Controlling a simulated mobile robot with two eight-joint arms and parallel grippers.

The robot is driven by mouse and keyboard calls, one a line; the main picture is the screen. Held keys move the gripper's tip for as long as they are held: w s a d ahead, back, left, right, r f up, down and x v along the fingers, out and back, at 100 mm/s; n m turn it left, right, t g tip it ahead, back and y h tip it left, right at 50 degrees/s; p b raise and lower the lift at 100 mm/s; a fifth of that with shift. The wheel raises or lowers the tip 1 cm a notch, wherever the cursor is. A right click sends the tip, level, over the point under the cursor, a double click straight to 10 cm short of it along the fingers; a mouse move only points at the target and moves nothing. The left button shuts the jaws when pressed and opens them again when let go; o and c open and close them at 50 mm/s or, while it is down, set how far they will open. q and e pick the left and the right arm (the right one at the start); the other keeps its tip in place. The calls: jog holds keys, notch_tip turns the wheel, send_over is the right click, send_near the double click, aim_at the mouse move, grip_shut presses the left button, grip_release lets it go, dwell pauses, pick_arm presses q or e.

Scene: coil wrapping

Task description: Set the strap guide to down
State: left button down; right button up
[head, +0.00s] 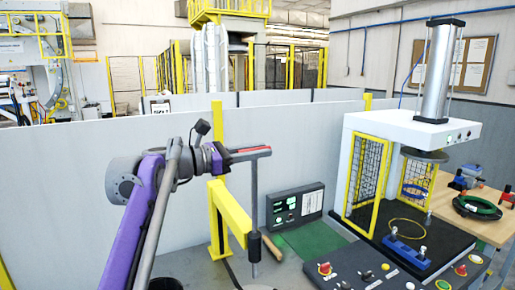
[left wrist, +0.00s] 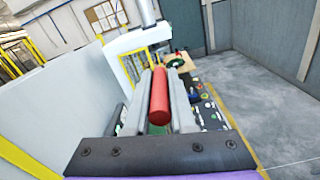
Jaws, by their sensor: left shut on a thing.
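My left gripper (head: 248,154) is shut on a red handle (head: 256,149), at the top of a grey upright rod (head: 254,195). The rod, which looks like part of the strap guide, runs down past the end of a yellow arm (head: 231,211) to a black collar (head: 254,247). In the left wrist view, the red handle (left wrist: 159,98) lies lengthwise between the two grey fingers of my left gripper (left wrist: 160,90). I cannot tell from these frames whether the guide is up or down. My right gripper is not in view.
A control box (head: 296,205) with a display stands right of the rod. A button panel (head: 375,272) runs along the front. A white press machine (head: 405,128) with yellow mesh guards (head: 366,175) stands to the right. A grey partition (head: 60,190) stands behind my arm.

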aim_at(257, 233)
pick_arm(q)
notch_tip(257, 233, down, 20)
jog(key=b, duration=0.7)
jog(key=shift+f+b, duration=0.35)
jog(key=shift+f, duration=0.2)
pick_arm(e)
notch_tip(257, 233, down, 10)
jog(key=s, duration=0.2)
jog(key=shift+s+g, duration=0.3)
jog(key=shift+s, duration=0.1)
pick_arm(q)
jog(key=c, duration=0.8)
grip_release()
jog(key=shift+o, duration=0.2)
jog(key=shift+a, duration=0.1)
jog(key=v, duration=1)
jog(key=shift+s+a, duration=0.2)
jog(key=shift+a, duration=0.1)
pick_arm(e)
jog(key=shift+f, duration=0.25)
pick_arm(q)
jog(key=shift+s+d, duration=0.1)
